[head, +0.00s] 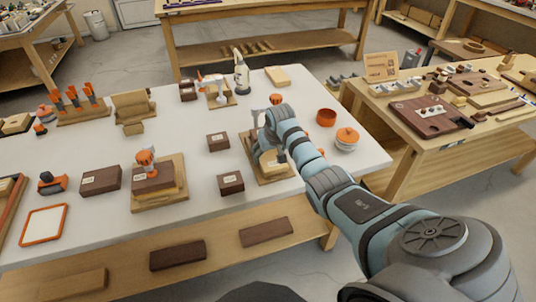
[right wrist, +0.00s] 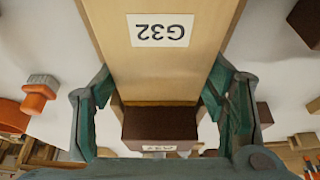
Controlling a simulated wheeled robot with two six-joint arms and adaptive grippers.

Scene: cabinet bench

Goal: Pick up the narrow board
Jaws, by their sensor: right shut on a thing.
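My right gripper (right wrist: 158,105) reaches down over a light wooden base board (head: 275,178) on the white bench, right of centre in the head view. In the right wrist view its two green fingers are shut on a pale wooden board (right wrist: 160,65) with a white label "G32", which I take as the narrow board. The fingers lie along its two long sides. A dark brown labelled block (right wrist: 160,124) shows just beyond its end. In the head view my arm and gripper hide much of the held board. My left gripper is not in view.
Dark blocks lie left of my right gripper, one nearer (head: 230,183) and one farther (head: 217,141). A clamped block assembly (head: 153,178) stands farther left. White bench top between them is free.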

